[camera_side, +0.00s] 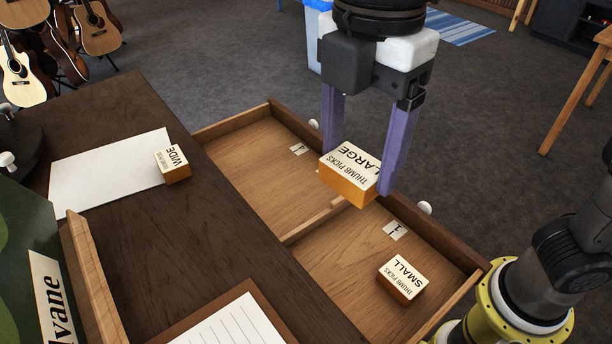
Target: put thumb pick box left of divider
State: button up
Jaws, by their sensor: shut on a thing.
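An orange box with a white top reading "THUMB PICKS LARGE" (350,172) is held between the purple fingers of my gripper (362,165). The box is above the open drawer (228,122), over or near the divider (312,222), slightly tilted in the picture. The divider is a low wooden strip across the drawer, and the held box hides its far end. A "SMALL" thumb picks box (402,278) lies in the nearer compartment. A "WIDE" box (172,164) sits on the counter at the edge of a white sheet.
The far drawer compartment is empty except for a small label (299,149); another label (395,231) is in the near one. The dark counter (150,250) holds a white sheet (105,170) and a lined pad (232,325). Guitars stand at the back left.

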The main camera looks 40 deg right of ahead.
jog(key=s+d+f+m, duration=0.1)
jog(key=s+d+f, duration=0.25)
jog(key=d, duration=0.35)
jog(key=s+d+f, duration=0.3)
jog(key=s+d, duration=0.1)
jog(key=d, duration=0.3)
send_over(358, 242)
jog(key=f, duration=0.8)
jog(key=shift+s+d+f, duration=0.2)
jog(key=shift+s+d, duration=0.05)
jog(key=shift+s, duration=0.05)
jog(key=shift+w+a+f, duration=0.15)
jog(key=shift+f, duration=0.85)
jog(key=shift+w+a+f, duration=0.1)
jog(key=shift+w+f, duration=0.05)
jog(key=shift+f, duration=0.8)
jog(key=shift+f, duration=0.15)
jog(key=o, duration=1.3)
